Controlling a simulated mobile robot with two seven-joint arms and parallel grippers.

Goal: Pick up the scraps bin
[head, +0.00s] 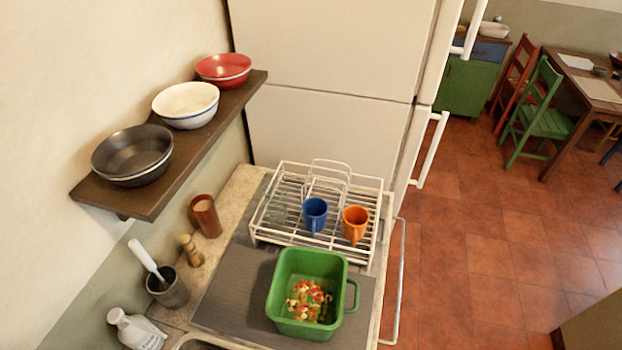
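The scraps bin (279,295) is a green, square, open-topped container with a handle on its right side. It holds orange, white and green food scraps. It stands upright on a dark grey mat (234,290) on the counter, in front of the dish rack. Neither of my grippers shows in the head view, and nothing is seen touching the bin.
A white wire dish rack (270,222) with a blue mug (315,214) and an orange mug (355,224) stands just behind the bin. A wall shelf (205,143) with three bowls overhangs the left. A brown cup (206,216) and utensil pot (169,291) stand left.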

